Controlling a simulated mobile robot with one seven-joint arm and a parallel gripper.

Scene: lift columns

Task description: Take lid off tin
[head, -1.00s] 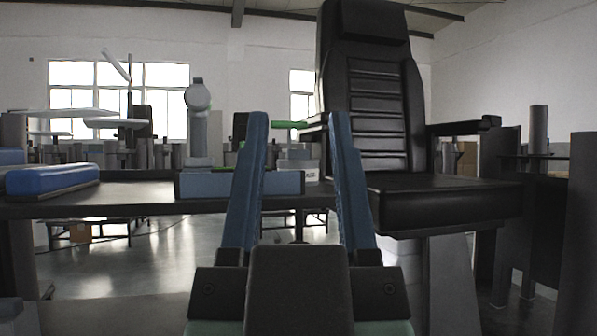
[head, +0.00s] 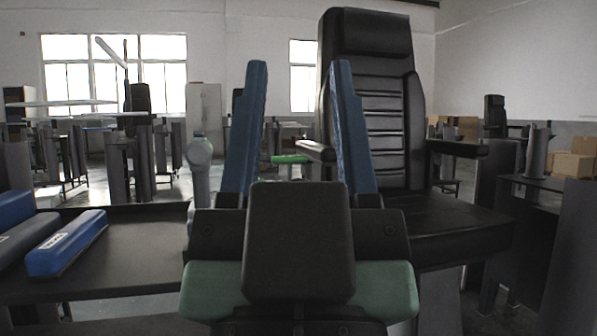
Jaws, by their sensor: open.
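My gripper (head: 299,72) is in the middle of the head view. Its two blue fingers point up and stand well apart, with nothing held between them. I cannot make out a tin or a lid; the part of the table behind my gripper's body is hidden. A blue block-like case with a white label (head: 67,245) lies on the dark table to the left of my gripper, clear of it. I cannot tell what that case is.
The dark table (head: 135,245) has bare room between the blue case and my gripper. A dark grey block (head: 32,238) and another blue piece (head: 14,208) lie at its left end. A large black chair (head: 455,215) stands close on the right.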

